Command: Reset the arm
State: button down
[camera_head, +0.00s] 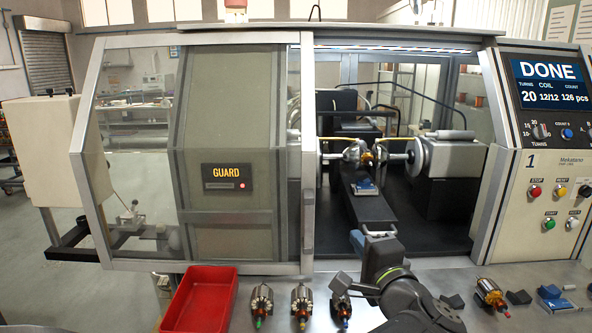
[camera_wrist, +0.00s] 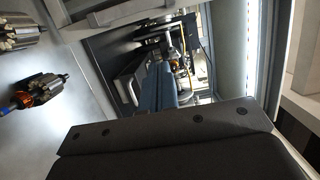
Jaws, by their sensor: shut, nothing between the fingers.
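My gripper (camera_head: 357,240) is at the front edge of the winding machine's opening, in front of the work area. Its blue fingers are together and hold nothing; they also show in the wrist view (camera_wrist: 167,84), pointing into the machine. Part of the gripper is hidden behind my wrist in the head view. A wound armature (camera_head: 356,152) sits between the machine's shafts, apart from my fingers. The control panel screen (camera_head: 549,82) reads DONE, 20 turns, coil 12/12, 126 pcs.
The guard door (camera_head: 237,220) stands at the left, leaving the right opening clear. An empty red tray (camera_head: 207,295) lies on the front table. Blue and dark blocks lie further right.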

jog(key=w+a, duration=0.6)
jog(key=w, duration=0.3)
jog(key=shift+a, duration=0.15)
jog(key=shift+w, duration=0.1)
dwell(0.5)
